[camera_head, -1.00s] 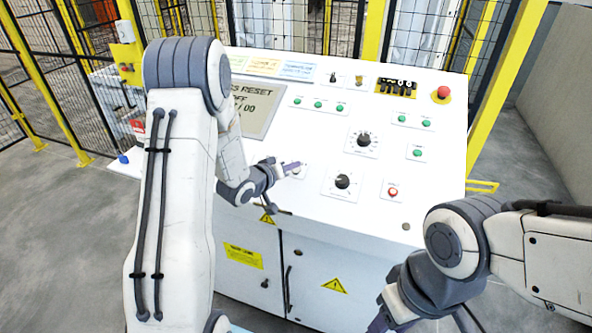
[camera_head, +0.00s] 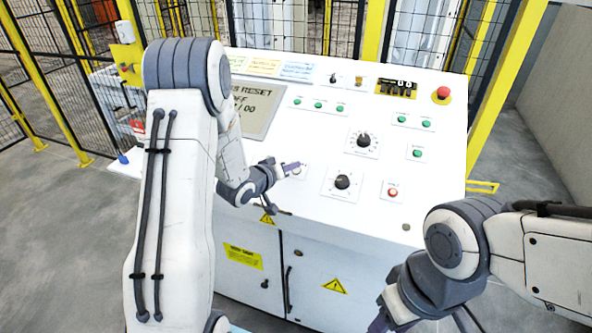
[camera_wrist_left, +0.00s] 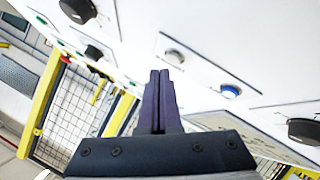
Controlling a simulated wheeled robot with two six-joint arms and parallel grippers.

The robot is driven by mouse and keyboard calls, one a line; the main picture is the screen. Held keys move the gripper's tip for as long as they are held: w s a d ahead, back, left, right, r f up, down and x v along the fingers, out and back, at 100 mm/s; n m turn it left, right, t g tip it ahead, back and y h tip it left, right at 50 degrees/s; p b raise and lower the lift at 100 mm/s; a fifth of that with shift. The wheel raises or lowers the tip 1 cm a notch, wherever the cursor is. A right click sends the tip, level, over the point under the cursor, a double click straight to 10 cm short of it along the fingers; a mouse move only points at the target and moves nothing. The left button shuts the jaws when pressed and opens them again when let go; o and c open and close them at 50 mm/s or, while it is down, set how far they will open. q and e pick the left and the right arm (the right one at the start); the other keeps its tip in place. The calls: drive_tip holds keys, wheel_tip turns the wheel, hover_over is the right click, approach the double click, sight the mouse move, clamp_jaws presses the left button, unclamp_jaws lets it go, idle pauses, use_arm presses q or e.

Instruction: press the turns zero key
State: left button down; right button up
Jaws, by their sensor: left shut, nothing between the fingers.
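A small pale key on a white plate (camera_head: 299,173) sits on the sloping console panel (camera_head: 305,205), below the display. Its label is too small to read, so I cannot confirm that it is the turns zero key. My left gripper (camera_head: 291,166) is shut and empty, with its purple fingertips over this plate. In the left wrist view, the shut fingers (camera_wrist_left: 160,74) point at a grey round key (camera_wrist_left: 174,57). I cannot tell whether they touch it. My right gripper (camera_head: 378,324) is only partly in view at the bottom edge, and its fingers are mostly cut off.
The display (camera_head: 257,108) is partly hidden by my left arm; "RESET" is readable. Black dials (camera_head: 342,182), green buttons (camera_head: 417,153), a red button (camera_head: 392,192) and a red emergency stop (camera_head: 443,92) are to the right. A blue button (camera_wrist_left: 230,91) shows in the wrist view.

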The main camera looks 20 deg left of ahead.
use_arm(q)
drive_tip(key=shift+f, duration=0.1)
idle(0.6)
drive_tip(key=shift+w+f+b, duration=0.2)
drive_tip(key=shift+f+b, duration=0.05)
drive_tip(key=shift+b, duration=0.05)
drive_tip(key=shift+w+f+b, duration=0.15)
drive_tip(key=shift+f+b, duration=0.15)
drive_tip(key=shift+f, duration=0.1)
idle(0.5)
idle(0.4)
drive_tip(key=shift+s+r+p, duration=0.35)
drive_tip(key=shift+r+p, duration=0.25)
drive_tip(key=shift+r, duration=0.1)
drive_tip(key=r+p, duration=0.1)
drive_tip(key=s+r+p, duration=0.1)
drive_tip(key=r, duration=0.1)
drive_tip(key=s+r+p, duration=0.1)
drive_tip(key=shift+r+p, duration=0.3)
drive_tip(key=shift+r, duration=0.05)
idle(0.5)
